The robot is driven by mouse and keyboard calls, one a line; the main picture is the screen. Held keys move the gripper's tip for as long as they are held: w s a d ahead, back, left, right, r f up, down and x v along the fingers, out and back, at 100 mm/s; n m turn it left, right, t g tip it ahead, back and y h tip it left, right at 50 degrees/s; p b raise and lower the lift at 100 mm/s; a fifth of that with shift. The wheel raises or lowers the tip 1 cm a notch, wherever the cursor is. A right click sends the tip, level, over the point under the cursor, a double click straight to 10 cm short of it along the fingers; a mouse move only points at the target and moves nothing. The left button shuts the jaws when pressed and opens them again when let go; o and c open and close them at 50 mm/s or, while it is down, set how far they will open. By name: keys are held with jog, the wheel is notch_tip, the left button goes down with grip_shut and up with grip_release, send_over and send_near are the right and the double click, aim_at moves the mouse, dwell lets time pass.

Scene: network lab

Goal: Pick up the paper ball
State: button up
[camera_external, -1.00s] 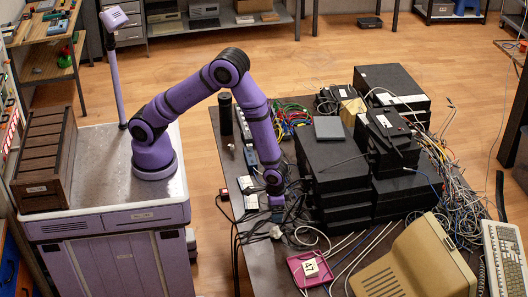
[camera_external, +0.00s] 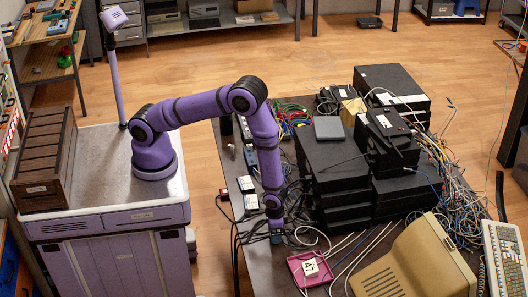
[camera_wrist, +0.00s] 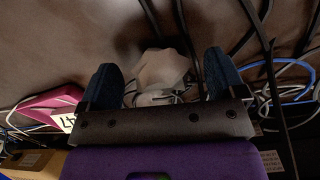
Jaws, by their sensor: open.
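The paper ball (camera_wrist: 160,69) is a crumpled off-white lump on the dark table top (camera_wrist: 60,45). In the wrist view it sits between the two blue fingertips of my gripper (camera_wrist: 162,78). The fingers are apart, one on each side, with a visible gap to the ball. In the external view my gripper (camera_external: 276,236) points down at the table's near left part, and the ball is hidden behind it or too small to make out.
Dark cables (camera_wrist: 185,30) lie close by the ball. A pink box (camera_external: 308,268) marked 47 lies just right of the gripper. Stacked black boxes (camera_external: 330,165) stand farther back, and a beige monitor (camera_external: 420,262) stands at front right.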

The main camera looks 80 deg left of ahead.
jog(key=shift+f, duration=0.7)
jog(key=shift+c, duration=0.2)
jog(key=c, duration=0.9)
jog(key=shift+c, duration=0.2)
jog(key=shift+r, duration=0.1)
